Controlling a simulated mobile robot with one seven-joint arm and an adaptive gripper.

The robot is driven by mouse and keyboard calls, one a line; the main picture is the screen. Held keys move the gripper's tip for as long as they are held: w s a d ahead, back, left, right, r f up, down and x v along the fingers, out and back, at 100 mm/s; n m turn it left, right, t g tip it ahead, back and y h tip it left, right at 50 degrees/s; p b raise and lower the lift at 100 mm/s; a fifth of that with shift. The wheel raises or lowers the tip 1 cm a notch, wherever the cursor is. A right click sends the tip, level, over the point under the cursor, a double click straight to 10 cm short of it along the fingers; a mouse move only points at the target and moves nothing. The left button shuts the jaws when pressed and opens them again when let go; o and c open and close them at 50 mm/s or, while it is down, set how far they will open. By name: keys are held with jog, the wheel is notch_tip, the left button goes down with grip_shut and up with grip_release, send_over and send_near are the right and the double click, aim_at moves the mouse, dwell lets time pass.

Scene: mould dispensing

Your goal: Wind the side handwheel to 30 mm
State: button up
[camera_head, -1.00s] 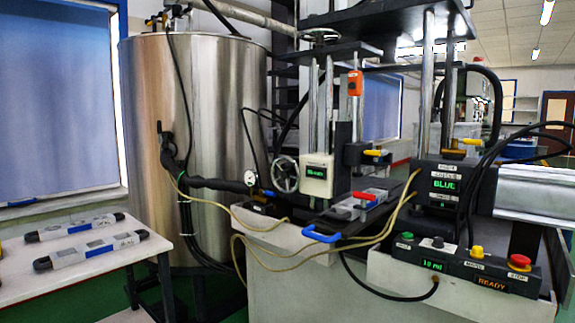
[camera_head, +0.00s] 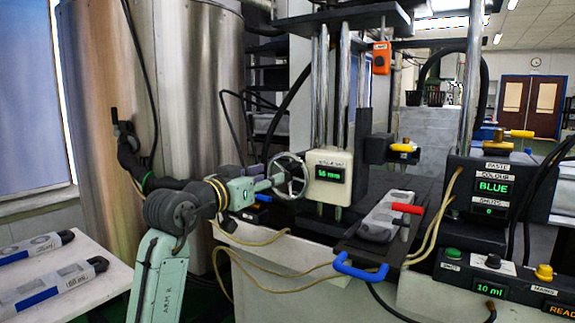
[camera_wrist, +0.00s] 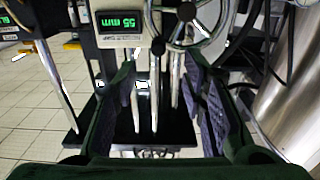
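The side handwheel (camera_head: 302,165) is a metal spoked wheel on the left of a pale readout box (camera_head: 343,187). Its green display seems to read 55 mm in the wrist view (camera_wrist: 117,22). My green-grey gripper (camera_head: 268,182) is at the wheel's left side in the head view, overlapping its rim. In the wrist view my gripper (camera_wrist: 160,78) has its two fingers wide apart with nothing between them. The wheel (camera_wrist: 222,18) is at the top there, beyond the fingertips, with a dark knob on it. I cannot tell whether the gripper touches the wheel.
A steel tank (camera_head: 200,70) stands behind my arm. A tray with a blue handle (camera_head: 360,270) and a mould with a red handle (camera_head: 385,215) sit to the right. Thin hoses cross the white base. A white table (camera_head: 60,255) with moulds is at the lower left.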

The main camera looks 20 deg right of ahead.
aim_at(289, 168)
jog(key=p+x, duration=0.2)
jog(key=x, duration=0.7)
jog(key=shift+d+r, duration=0.1)
jog(key=shift+d, duration=0.1)
jog(key=shift+w+d, duration=0.4)
jog(key=shift+d, duration=0.1)
jog(key=shift+c, duration=0.3)
grip_shut()
